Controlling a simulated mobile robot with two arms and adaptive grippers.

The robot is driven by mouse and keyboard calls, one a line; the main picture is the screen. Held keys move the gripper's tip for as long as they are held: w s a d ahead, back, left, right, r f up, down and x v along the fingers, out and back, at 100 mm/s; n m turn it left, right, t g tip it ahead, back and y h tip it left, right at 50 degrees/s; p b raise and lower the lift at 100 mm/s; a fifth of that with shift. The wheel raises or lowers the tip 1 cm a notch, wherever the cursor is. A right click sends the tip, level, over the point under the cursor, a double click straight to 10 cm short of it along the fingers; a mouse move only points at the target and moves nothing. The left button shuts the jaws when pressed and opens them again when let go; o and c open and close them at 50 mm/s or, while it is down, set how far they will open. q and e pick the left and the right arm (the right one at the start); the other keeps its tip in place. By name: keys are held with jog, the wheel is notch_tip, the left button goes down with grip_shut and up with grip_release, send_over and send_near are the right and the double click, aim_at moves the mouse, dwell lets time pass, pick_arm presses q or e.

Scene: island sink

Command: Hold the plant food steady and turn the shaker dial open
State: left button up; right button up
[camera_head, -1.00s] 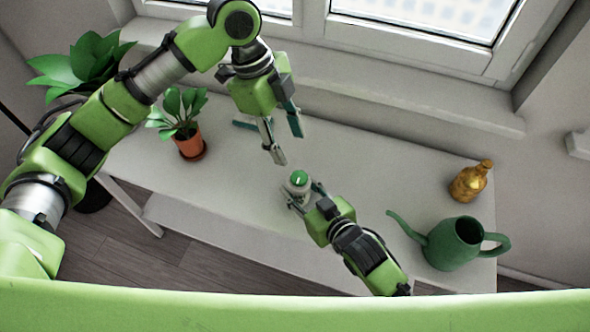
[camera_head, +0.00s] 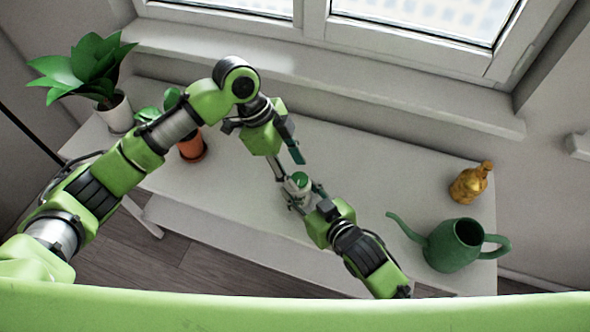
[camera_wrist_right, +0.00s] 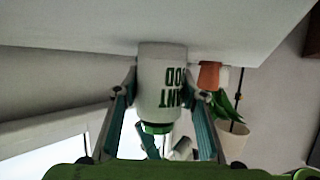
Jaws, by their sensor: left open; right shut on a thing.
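The plant food shaker (camera_head: 300,191) is a white container with a green dial (camera_head: 299,178) on top, standing near the middle of the white table. My right gripper (camera_head: 304,195) is shut around its body from the near side. In the right wrist view, which is upside down, the shaker (camera_wrist_right: 161,82) shows green lettering between the two fingers, with the green dial (camera_wrist_right: 157,128) below. My left gripper (camera_head: 288,168) is open, pointing down, with its fingertips close around the dial. I cannot tell whether they touch it.
A green watering can (camera_head: 452,246) and a gold bottle (camera_head: 468,184) stand at the right end of the table (camera_head: 390,180). A potted plant in terracotta (camera_head: 192,150) is partly behind my left arm. A leafy plant in a white pot (camera_head: 117,113) stands at the far left.

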pick_arm(q)
jog(key=shift+s+d+f, duration=0.1)
jog(key=shift+d+f, duration=0.1)
jog(key=shift+f, duration=0.35)
jog(key=c, duration=1.1)
